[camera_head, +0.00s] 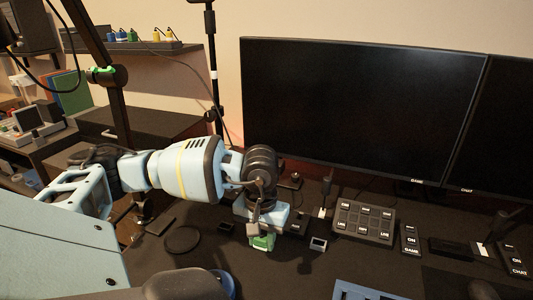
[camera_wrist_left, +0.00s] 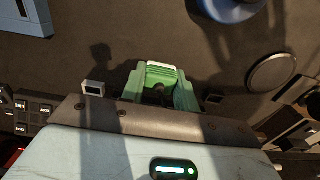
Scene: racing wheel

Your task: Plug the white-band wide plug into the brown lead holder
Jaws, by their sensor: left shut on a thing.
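My left gripper (camera_head: 262,240) is low over the dark desk, in front of the large monitor. In the left wrist view its green fingers (camera_wrist_left: 160,95) are shut on a green plug with a white band (camera_wrist_left: 162,66) along its top edge. The plug's lower part is hidden between the fingers. A small dark box (camera_head: 225,228), to the left of the gripper in the head view, also shows in the wrist view (camera_wrist_left: 215,99). I cannot tell whether it is the brown lead holder. My right gripper is not in view.
A small box with a pale rim (camera_head: 318,244) stands right of the gripper. A button pad (camera_head: 363,222) lies beyond it. Several coloured plugs sit on the back shelf (camera_head: 150,47).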

